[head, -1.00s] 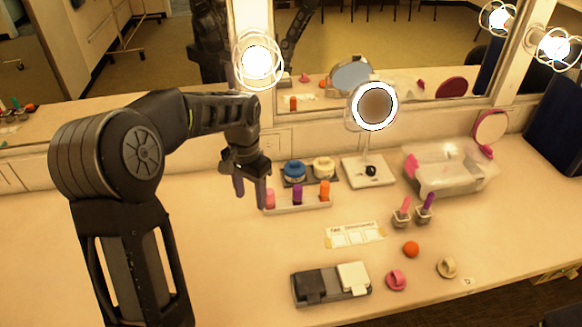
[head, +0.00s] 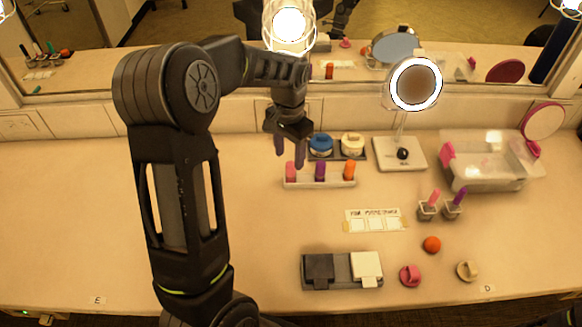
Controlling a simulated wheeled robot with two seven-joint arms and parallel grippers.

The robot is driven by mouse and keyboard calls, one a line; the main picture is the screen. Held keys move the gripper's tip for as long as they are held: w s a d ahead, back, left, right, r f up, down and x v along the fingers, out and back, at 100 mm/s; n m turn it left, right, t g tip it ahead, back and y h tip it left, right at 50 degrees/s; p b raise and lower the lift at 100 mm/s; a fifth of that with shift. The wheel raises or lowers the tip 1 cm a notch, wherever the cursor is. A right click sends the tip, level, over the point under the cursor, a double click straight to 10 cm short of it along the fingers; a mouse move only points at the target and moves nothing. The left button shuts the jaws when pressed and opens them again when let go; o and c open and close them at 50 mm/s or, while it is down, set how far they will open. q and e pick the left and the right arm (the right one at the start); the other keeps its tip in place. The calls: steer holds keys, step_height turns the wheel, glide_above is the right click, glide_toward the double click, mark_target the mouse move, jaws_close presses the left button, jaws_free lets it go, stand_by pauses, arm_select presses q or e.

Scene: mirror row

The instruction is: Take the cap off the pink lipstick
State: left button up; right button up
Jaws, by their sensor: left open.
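The pink lipstick (head: 291,171) stands upright at the left end of a white rack (head: 318,183). A purple lipstick (head: 320,170) and an orange lipstick (head: 349,170) stand beside it in the same rack. My left gripper (head: 289,160) points down with its fingers apart, one to each side of the pink lipstick's top in the picture. I cannot tell whether they touch it or how far down around it they reach. The seam between cap and body is too small to make out. My right gripper is not in view.
Blue (head: 320,146) and cream (head: 352,144) round pots sit behind the rack. A lit round mirror (head: 416,84) stands right of them. A clear bin (head: 489,165) and two small holders with pink and purple sticks are further right. A two-lidded case (head: 342,271) lies in front. The left table is clear.

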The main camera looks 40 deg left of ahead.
mark_target(290, 165)
arm_select(q)
steer(key=shift+f+p, duration=0.65)
steer(key=shift+f, duration=2)
jaws_close()
